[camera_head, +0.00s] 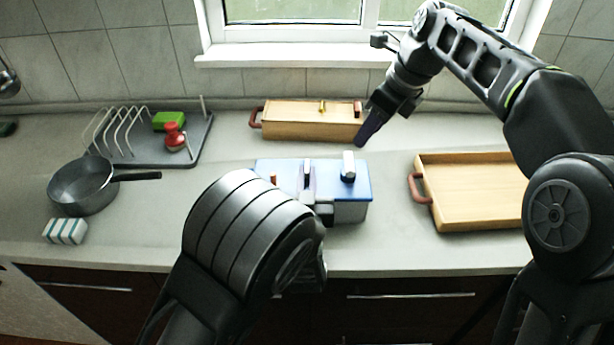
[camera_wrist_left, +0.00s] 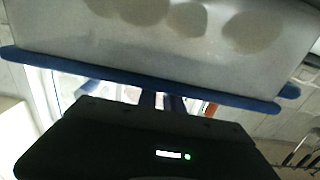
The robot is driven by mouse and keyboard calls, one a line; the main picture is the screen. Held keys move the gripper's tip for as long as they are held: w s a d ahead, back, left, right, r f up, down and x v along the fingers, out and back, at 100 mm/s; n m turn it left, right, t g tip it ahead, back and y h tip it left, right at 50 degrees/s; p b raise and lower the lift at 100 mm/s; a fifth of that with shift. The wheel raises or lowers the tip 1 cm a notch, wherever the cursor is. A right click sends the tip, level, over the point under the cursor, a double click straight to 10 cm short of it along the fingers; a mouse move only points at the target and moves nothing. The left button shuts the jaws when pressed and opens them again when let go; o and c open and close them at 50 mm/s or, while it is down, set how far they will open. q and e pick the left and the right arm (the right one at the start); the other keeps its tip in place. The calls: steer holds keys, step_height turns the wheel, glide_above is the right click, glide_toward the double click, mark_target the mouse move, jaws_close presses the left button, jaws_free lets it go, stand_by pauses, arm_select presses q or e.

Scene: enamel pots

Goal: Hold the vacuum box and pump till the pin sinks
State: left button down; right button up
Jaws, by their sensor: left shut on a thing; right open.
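The vacuum box (camera_head: 350,211) has a blue lid and a pale, see-through body, and stands near the counter's front edge. A small orange pin (camera_head: 273,180) stands up at the lid's left. My left gripper (camera_head: 308,182) is shut on the box at its lid; its wrist hides part of the box. In the left wrist view the box body (camera_wrist_left: 190,35) shows several round shapes inside. My right gripper (camera_head: 368,130) is open, behind and right of the box, apart from it.
A wooden box (camera_head: 300,122) with red handles stands behind. A wooden tray (camera_head: 470,222) is at right. A grey pan (camera_head: 82,187), striped sponge (camera_head: 65,231) and dish rack (camera_head: 150,152) are at left. The counter between pan and vacuum box is clear.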

mark_target(351, 162)
steer(key=shift+s+a+r+n+t+h, duration=0.15)
steer(key=shift+s+n+t, duration=0.3)
steer(key=shift+n, duration=3.7)
steer(key=shift+s+r+n+t+h, duration=0.25)
steer(key=shift+s+n, duration=0.3)
steer(key=shift+n, duration=3.65)
steer(key=shift+s+a+r+n+t+h, duration=0.1)
steer(key=shift+s+r+n+t+h, duration=0.3)
steer(key=shift+n, duration=3.75)
steer(key=shift+f, duration=0.3)
steer(key=x, duration=1.1)
steer(key=shift+a+f, duration=0.2)
steer(key=shift+f, duration=0.25)
steer(key=shift+c, duration=0.4)
jaws_close()
